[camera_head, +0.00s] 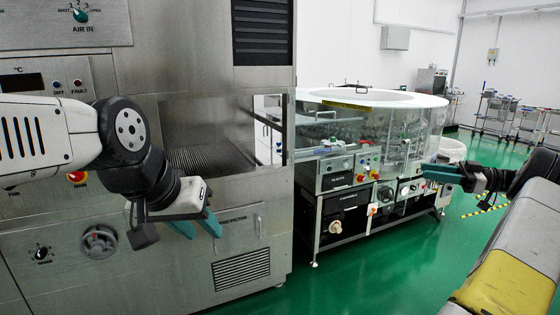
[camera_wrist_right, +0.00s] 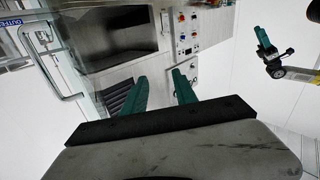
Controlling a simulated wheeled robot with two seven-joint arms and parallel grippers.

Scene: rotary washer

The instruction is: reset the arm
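My left arm (camera_head: 45,140) comes in from the left and hangs in front of the large steel machine. My left gripper (camera_head: 203,229) has two teal fingers that point down and stand apart, with nothing between them. It also shows at the upper right of the right wrist view (camera_wrist_right: 265,44). My right arm (camera_head: 510,255) comes in from the right. My right gripper (camera_head: 424,172) points left, in front of the round washer's side in the picture. In the right wrist view its two teal fingers (camera_wrist_right: 158,78) are apart and empty.
The steel machine (camera_head: 225,180) with dials and an opening fills the left. The round rotary washer (camera_head: 375,135) with a clear wall and control panels stands in the middle. Trolleys (camera_head: 497,110) stand far right. Green floor (camera_head: 400,265) is open in front of the washer.

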